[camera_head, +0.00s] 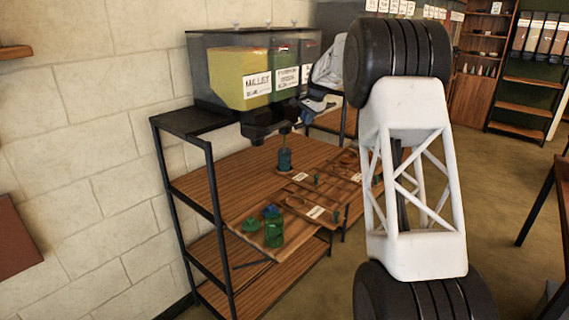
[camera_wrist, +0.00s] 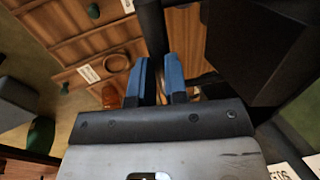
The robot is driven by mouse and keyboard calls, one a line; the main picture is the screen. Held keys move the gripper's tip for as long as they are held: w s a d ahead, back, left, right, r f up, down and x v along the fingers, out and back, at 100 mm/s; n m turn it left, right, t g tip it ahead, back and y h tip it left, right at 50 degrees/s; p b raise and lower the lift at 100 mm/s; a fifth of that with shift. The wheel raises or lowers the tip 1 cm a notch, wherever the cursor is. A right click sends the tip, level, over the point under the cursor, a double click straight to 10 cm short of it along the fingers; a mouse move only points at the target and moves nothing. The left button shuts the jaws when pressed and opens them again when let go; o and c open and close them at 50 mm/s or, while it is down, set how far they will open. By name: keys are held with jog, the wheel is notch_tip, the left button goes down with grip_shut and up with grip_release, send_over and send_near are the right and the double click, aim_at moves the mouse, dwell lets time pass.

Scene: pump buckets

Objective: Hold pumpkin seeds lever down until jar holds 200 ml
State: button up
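The dispenser (camera_head: 222,72) stands on the dark rack in the head view, with a yellow-filled bin labelled millet and a green-tinted bin with a label (camera_head: 287,78) too small to read surely. A bluish jar (camera_head: 284,160) stands upright on the wooden shelf below the dispenser. A narrow brownish column (camera_head: 285,137) shows above its mouth; I cannot tell whether it is seeds. My gripper (camera_head: 316,106) is at the dispenser's lower front, right of the jar. In the wrist view its blue fingers (camera_wrist: 157,82) are apart with a gap between. The lever is not clearly seen, nor any contact with it.
A green jar (camera_head: 274,232) and a green lid (camera_head: 251,225) stand at the shelf's near end. Wooden boards with white labels (camera_head: 315,212) lie to the right. A dark box-like part (camera_wrist: 255,50) fills the wrist view's upper right, close to my fingers.

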jog(key=shift+r, duration=0.25)
jog(key=shift+s+d+r, duration=0.1)
jog(key=shift+r, duration=2.15)
jog(key=shift+r, duration=0.15)
notch_tip(320, 180, up, 5)
jog(key=shift+f, duration=0.15)
